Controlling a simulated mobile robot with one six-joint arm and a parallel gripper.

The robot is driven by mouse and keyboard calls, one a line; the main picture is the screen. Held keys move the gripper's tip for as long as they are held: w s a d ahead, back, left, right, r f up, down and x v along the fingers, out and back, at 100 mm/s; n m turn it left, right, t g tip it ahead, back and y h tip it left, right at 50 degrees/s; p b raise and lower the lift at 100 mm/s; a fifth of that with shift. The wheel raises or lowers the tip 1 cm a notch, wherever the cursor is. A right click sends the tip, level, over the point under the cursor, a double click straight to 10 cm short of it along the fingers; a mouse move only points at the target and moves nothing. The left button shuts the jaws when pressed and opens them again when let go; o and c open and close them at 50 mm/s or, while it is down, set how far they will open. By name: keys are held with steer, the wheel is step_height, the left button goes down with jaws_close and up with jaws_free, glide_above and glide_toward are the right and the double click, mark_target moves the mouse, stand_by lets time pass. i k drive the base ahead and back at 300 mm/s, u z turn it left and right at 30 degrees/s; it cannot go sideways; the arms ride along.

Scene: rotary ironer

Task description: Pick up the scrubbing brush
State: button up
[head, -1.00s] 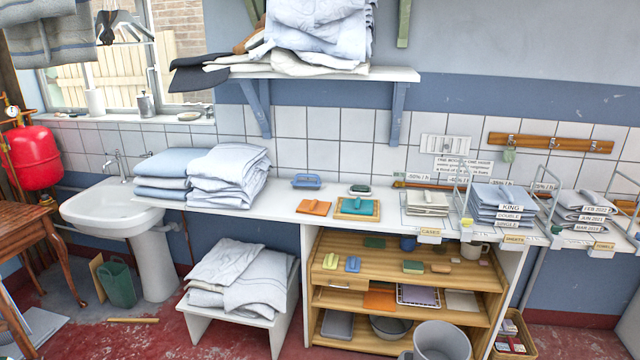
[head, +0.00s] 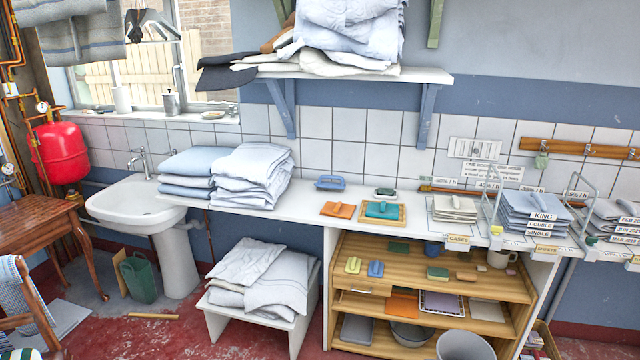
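Several handled, brush-like items lie on the white counter, and I cannot tell for certain which is the scrubbing brush. A blue one with a raised loop handle (head: 330,183) is near the wall. A small dark green one with a pale base (head: 385,193) lies to its right. In front are an orange block with a grip on top (head: 337,210) and a teal one (head: 383,210) on a wooden board (head: 399,217). Small yellow (head: 353,265) and blue (head: 376,269) pieces lie on the shelf unit below. My gripper is not in view.
Folded linen (head: 252,175) stands on the counter (head: 290,200) left of these items. Price-tagged linen stacks and wire stands (head: 496,205) are to the right. A linen-laden stool (head: 225,319), a grey bin (head: 465,346) and a chair (head: 22,310) stand on the red floor.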

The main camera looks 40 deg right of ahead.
mark_target(326, 185)
steer(key=i, duration=0.85)
steer(key=z, duration=0.05)
